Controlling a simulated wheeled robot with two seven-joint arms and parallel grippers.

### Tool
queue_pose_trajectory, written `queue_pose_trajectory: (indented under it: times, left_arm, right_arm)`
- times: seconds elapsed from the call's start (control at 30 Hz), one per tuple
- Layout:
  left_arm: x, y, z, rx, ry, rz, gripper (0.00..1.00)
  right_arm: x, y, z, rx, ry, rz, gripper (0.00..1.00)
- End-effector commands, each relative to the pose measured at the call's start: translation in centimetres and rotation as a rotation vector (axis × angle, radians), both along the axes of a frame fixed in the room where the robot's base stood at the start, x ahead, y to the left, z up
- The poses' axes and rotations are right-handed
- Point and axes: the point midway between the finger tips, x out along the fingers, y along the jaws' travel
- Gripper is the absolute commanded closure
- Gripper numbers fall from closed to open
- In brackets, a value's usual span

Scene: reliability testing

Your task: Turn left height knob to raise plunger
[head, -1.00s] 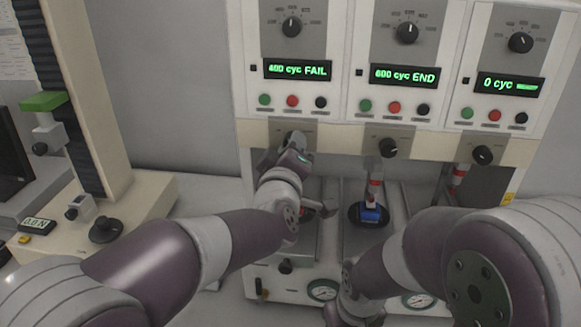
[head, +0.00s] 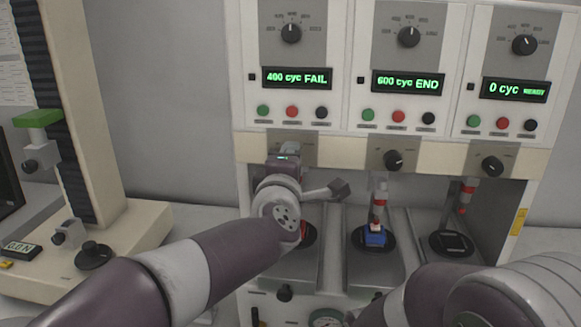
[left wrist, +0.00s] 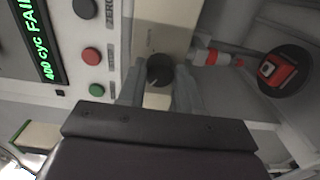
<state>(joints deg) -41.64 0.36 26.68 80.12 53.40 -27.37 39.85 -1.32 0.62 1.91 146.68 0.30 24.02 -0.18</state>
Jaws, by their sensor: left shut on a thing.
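The left height knob (left wrist: 158,70) is a dark round knob on the beige strip of the left station; in the head view my arm hides it. My left gripper (head: 284,158) is at that strip, below the "400 cyc FAIL" display. In the left wrist view its two fingers (left wrist: 158,88) stand on either side of the knob, shut on it. The left plunger (left wrist: 213,57), white with red bands, points at a red switch (left wrist: 277,71) on a black round plate. In the head view my arm mostly covers both. My right arm is at lower right, its gripper out of view.
The middle station has its own height knob (head: 393,160) and a blue switch (head: 375,236) under its plunger. The right station's knob (head: 492,166) is free. Station buttons (left wrist: 91,56) lie close to the left gripper. A force stand (head: 92,255) is at far left.

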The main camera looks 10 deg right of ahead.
Motion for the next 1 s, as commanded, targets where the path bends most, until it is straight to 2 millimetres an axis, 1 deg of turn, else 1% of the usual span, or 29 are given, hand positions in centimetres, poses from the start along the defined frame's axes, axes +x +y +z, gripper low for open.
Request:
queue_pose_trajectory:
  times: [0.5,0.53,0.6,0.87,0.93,1.0]
  left_arm:
    - [0.0,0.0,0.0,-0.016,0.007,0.001,0.96]
    - [0.0,0.0,0.0,-0.016,0.007,0.001,0.59]
    - [0.0,0.0,0.0,-0.015,0.006,0.001,0.40]
    - [0.0,0.0,0.0,-0.015,0.005,0.001,0.40]
    - [-0.3,0.1,0.0,-0.015,0.005,0.000,0.40]
    - [-1.1,0.4,0.0,-0.015,0.005,-0.001,0.40]
  right_arm:
    - [0.0,0.0,-0.2,0.000,0.000,0.000,0.58]
    - [0.0,0.0,-0.2,0.000,0.000,0.000,0.58]
    - [0.0,0.0,-0.2,0.000,0.000,0.000,0.58]
    - [0.0,0.0,-0.2,0.000,0.000,0.000,0.58]
    - [0.0,0.0,-0.3,0.000,0.000,0.000,0.58]
    - [0.0,0.0,-0.5,0.000,0.000,0.000,0.58]
